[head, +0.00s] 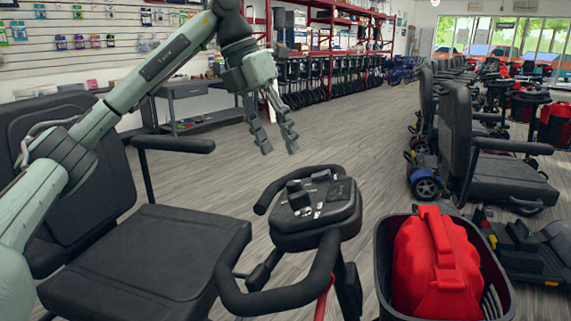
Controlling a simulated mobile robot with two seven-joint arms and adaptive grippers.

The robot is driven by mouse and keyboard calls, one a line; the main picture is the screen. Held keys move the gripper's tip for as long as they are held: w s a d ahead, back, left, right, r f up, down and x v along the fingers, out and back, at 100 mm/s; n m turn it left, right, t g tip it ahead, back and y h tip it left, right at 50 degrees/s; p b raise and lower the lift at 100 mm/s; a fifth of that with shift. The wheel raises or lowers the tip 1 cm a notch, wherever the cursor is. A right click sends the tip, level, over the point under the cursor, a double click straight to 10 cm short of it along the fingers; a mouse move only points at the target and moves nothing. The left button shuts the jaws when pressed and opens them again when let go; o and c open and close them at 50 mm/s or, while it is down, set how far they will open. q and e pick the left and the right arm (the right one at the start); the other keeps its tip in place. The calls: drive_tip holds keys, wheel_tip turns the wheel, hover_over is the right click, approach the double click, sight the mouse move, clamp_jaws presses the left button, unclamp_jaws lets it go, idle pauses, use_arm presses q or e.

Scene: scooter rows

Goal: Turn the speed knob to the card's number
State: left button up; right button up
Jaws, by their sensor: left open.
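My left gripper (279,150) hangs fingers-down, open and empty, in the air above and behind the scooter's control console (310,232). The console is dark, with a raised dark knob-like part (298,196) on its upper left and small light markings around it. A dark panel (341,191) stands at its right. The knob's setting is too small to read. I cannot make out a card or its number. The gripper is apart from the console. My right gripper is not in view.
Looped black handlebars (283,297) surround the console. A black basket (382,268) with a red bag (437,262) stands at the right. A black scooter seat (150,262) is at the left. More scooters line the right side; the middle floor (345,133) is clear.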

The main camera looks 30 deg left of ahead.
use_arm(q)
drive_tip(key=shift+v, duration=2)
